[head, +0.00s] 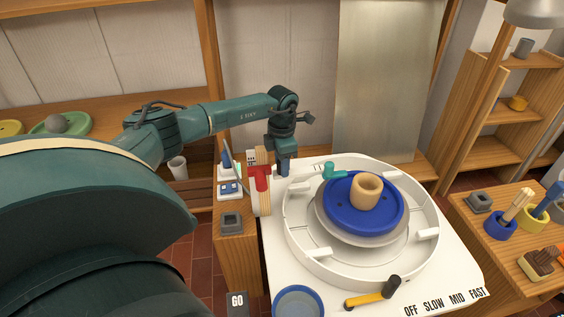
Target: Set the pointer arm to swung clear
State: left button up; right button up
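A small teal piece, which looks like the pointer arm (328,172), stands at the back left of the wheel's white splash pan (291,220). Its short bar reaches to the right over the edge of the blue disc (340,215), and its tip ends short of the tan clay pot (367,190). My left gripper (283,172) points down just outside the pan's back left rim, to the left of the teal piece and apart from it. Its fingers are small and seen edge-on, so their opening is unclear. My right gripper is out of view.
A red-topped tool holder (259,178) stands close left of my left gripper. A yellow lever with a black knob (375,295) lies in front, beside the speed labels. A blue bowl (299,302) sits front left. A metal panel (388,80) rises behind the wheel.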

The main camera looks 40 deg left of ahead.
pick_arm(q)
grip_shut()
